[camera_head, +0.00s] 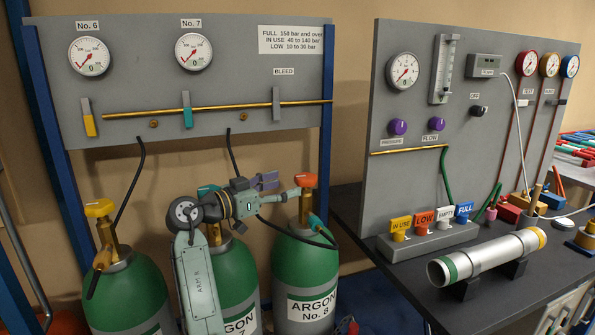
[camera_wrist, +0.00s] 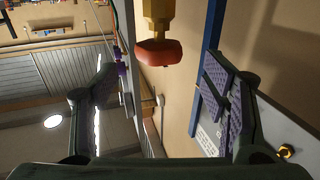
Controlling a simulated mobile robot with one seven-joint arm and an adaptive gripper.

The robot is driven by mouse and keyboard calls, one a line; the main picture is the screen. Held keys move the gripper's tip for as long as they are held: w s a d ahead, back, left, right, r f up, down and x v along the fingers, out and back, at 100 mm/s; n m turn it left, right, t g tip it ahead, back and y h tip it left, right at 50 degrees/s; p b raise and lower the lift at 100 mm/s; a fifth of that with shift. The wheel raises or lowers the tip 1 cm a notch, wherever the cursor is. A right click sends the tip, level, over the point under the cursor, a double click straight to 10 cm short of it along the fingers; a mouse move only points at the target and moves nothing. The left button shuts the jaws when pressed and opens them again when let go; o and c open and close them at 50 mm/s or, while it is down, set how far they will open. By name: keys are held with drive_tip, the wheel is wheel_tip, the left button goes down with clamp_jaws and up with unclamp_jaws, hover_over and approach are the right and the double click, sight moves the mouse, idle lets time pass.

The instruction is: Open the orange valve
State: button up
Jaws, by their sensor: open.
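An orange valve knob (camera_head: 306,180) sits on the brass neck of the right green cylinder, labelled Argon No. 8 (camera_head: 311,275). In the wrist view a red-orange knob (camera_wrist: 159,53) hangs on a brass stem, in the upper middle between my fingers and apart from both. My gripper (camera_head: 277,186) is open, just left of the right cylinder's knob; its purple-padded fingers are spread wide in the wrist view (camera_wrist: 160,95). The left cylinder carries a yellow-orange knob (camera_head: 99,208). My arm covers the middle cylinder's valve.
A grey panel (camera_head: 225,60) with gauges and a brass pipe stands behind the cylinders. Dark hoses (camera_head: 130,190) hang from it. A blue post (camera_head: 326,120) rises behind the right cylinder. A black table (camera_head: 360,212) with a second panel and a metal tube (camera_head: 490,255) stands at right.

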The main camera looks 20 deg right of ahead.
sight(296, 182)
drive_tip(key=shift+w+d, duration=0.25)
drive_tip(key=shift+d, duration=0.2)
drive_tip(key=p+x, duration=0.2)
drive_tip(key=x, duration=0.3)
drive_tip(key=shift+d+r+p, duration=0.15)
drive_tip(key=shift+d+p, duration=0.25)
drive_tip(key=shift+w+d, duration=0.2)
drive_tip(key=shift+d, duration=0.25)
drive_tip(key=shift+c, duration=0.2)
drive_tip(key=c, duration=1.1)
drive_tip(key=shift+c, duration=0.2)
